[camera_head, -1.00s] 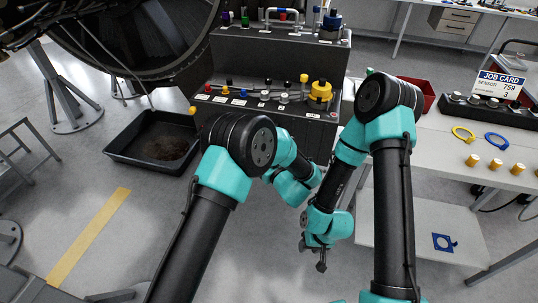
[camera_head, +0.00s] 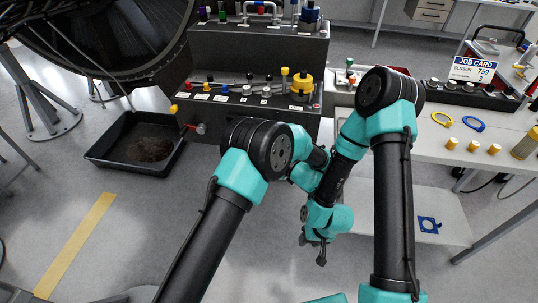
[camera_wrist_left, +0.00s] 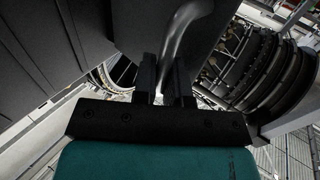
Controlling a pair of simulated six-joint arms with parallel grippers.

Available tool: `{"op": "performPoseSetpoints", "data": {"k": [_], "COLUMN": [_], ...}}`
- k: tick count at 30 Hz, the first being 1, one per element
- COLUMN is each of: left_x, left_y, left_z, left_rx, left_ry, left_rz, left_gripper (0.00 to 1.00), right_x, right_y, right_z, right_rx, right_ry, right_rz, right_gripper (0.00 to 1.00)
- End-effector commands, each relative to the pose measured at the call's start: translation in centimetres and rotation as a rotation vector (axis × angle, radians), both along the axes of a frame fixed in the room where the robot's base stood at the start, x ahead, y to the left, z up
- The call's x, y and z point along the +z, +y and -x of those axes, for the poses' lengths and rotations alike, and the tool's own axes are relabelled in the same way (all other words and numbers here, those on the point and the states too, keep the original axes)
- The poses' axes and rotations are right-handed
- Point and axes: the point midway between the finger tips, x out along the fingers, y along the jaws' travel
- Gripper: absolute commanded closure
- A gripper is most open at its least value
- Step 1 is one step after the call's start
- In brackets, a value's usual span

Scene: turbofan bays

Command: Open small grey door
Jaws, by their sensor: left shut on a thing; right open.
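My left gripper (camera_wrist_left: 164,80) shows in the left wrist view, its black fingers closed around a curved grey metal bar (camera_wrist_left: 183,35). The bar stands in front of a dark flat panel (camera_wrist_left: 135,18). I cannot tell whether this panel is the small grey door. In the head view my left gripper is hidden behind my left arm. My right gripper (camera_head: 313,250) hangs low in the middle of the head view, open and empty above the floor. No small grey door can be made out for certain in the head view.
A dark stepped stand (camera_head: 257,45) carries coloured knobs and fittings. A black tray (camera_head: 108,155) lies on the floor at left, below a large round engine part (camera_head: 105,35). A white bench (camera_head: 430,155) at right holds rings, yellow cylinders and a job card (camera_head: 473,70).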

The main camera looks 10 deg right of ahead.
Motion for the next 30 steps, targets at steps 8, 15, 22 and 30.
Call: {"op": "performPoseSetpoints", "data": {"k": [8, 15, 22, 30], "left_x": [0.10, 0.08, 0.04, 0.02], "left_y": [-0.13, -0.11, -0.10, -0.08], "left_z": [-0.07, -0.05, -0.03, -0.02], "left_rx": [-0.001, -0.001, -0.001, -0.001], "left_ry": [-0.002, -0.002, -0.001, 0.000], "left_rz": [0.001, 0.001, 0.000, 0.000], "left_gripper": [1.00, 0.76, 0.64, 0.64], "right_x": [0.00, 0.00, 0.00, 0.00], "right_y": [0.00, 0.00, 0.00, 0.00], "right_z": [0.00, 0.00, 0.00, 0.00], "right_rx": [0.000, 0.000, 0.000, 0.000], "right_ry": [0.000, 0.000, 0.000, 0.000], "right_rz": [0.000, 0.000, 0.000, 0.000], "right_gripper": [0.57, 0.57, 0.57, 0.57]}}
